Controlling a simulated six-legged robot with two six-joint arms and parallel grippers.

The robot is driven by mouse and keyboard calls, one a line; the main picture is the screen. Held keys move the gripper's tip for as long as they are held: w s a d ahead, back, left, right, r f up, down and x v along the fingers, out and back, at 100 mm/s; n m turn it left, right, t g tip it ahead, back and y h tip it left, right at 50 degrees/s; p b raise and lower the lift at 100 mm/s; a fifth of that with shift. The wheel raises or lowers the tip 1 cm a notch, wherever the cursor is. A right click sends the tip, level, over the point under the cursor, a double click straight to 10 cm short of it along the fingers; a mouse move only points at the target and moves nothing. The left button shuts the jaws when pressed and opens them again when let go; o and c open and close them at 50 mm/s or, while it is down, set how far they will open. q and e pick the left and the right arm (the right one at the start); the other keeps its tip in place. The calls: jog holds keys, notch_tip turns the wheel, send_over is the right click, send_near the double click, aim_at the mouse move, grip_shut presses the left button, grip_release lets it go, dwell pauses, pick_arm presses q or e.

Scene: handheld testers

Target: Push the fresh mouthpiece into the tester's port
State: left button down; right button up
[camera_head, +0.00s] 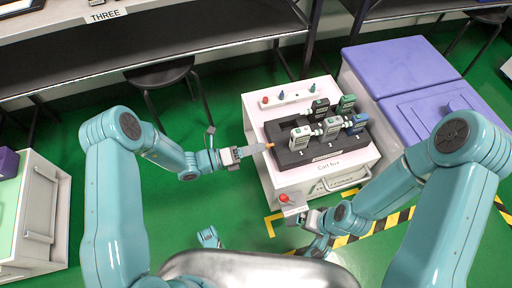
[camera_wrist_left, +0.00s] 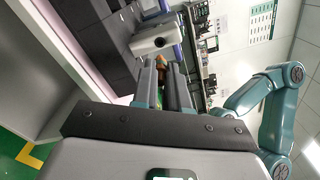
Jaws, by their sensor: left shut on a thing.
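My left gripper (camera_head: 264,148) is shut on a small orange piece (camera_head: 270,146), which appears to be the mouthpiece, at the left edge of the black rack (camera_head: 284,158). In the left wrist view the orange piece (camera_wrist_left: 161,63) shows between the two fingers, with a pale grey tester-like body (camera_wrist_left: 156,40) just beyond.
The rack stands on a white cart (camera_head: 320,183) labelled "Cart five". Small red (camera_head: 265,101), blue and green pieces stand along its back. Purple-topped cabinets (camera_head: 400,65) adjoin on the right. A stool (camera_head: 160,75) stands behind left; green floor (camera_head: 190,215) is open on the left.

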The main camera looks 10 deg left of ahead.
pick_arm(q)
jog(key=shift+x, duration=2.15)
jog(key=shift+b+x, duration=0.35)
jog(key=shift+x, duration=1.5)
jog(key=c, duration=1.1)
grip_release()
